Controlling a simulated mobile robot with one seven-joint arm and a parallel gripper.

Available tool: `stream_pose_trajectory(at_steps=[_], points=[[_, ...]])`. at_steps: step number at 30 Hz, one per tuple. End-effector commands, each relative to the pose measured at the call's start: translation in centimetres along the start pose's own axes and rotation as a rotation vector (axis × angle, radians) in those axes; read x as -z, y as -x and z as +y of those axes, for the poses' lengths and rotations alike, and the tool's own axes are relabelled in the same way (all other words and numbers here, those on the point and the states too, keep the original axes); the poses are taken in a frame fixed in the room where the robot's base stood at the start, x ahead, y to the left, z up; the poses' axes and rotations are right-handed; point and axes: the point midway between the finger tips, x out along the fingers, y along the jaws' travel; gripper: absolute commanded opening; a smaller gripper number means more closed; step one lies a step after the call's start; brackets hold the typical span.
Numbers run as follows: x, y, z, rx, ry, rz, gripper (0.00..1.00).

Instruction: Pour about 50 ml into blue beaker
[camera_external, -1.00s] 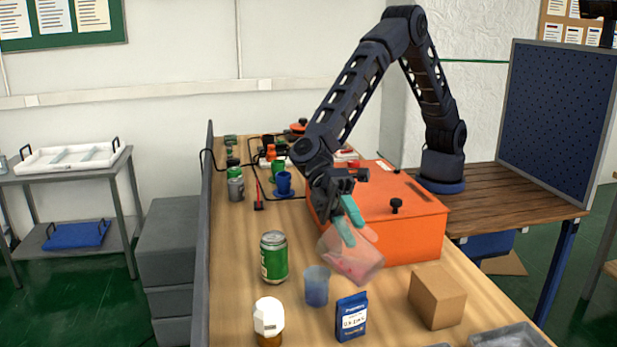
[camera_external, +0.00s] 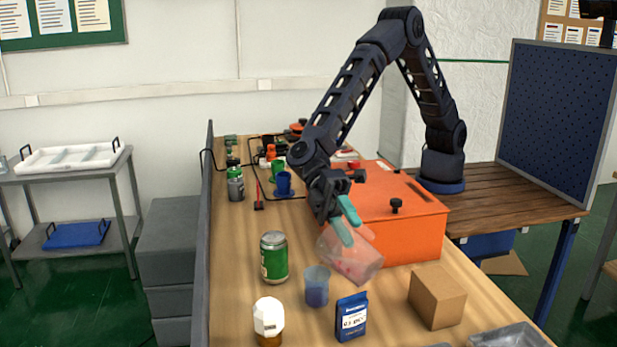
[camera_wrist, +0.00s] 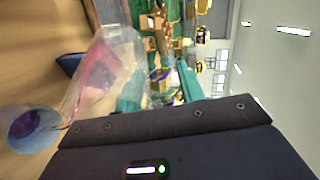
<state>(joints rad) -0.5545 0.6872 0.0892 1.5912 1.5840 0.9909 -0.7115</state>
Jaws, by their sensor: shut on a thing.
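My gripper (camera_external: 345,221) has teal fingers and is shut on a clear beaker (camera_external: 352,256) holding pinkish-red liquid. The clear beaker is strongly tilted, its mouth towards the blue beaker (camera_external: 317,288). The blue beaker stands upright on the table, below and left of the held beaker in the external view, with darker blue-purple contents low inside. In the wrist view the clear beaker (camera_wrist: 98,75) has pink liquid along its lower side, and its lip is close to the rim of the blue beaker (camera_wrist: 35,126). I cannot make out a clear stream.
A green can (camera_external: 274,258) stands left of the blue beaker. A white-topped jar (camera_external: 268,318), a dark blue packet (camera_external: 351,318) and a cardboard box (camera_external: 437,297) are at the front. A large orange box (camera_external: 412,225) stands behind the held beaker.

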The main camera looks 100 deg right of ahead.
Motion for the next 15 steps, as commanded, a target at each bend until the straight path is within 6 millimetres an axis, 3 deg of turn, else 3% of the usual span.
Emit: stream_pose_trajectory(at_steps=[15], points=[[0.14,0.28,0.2,0.024,-0.009,-0.002,0.02]])
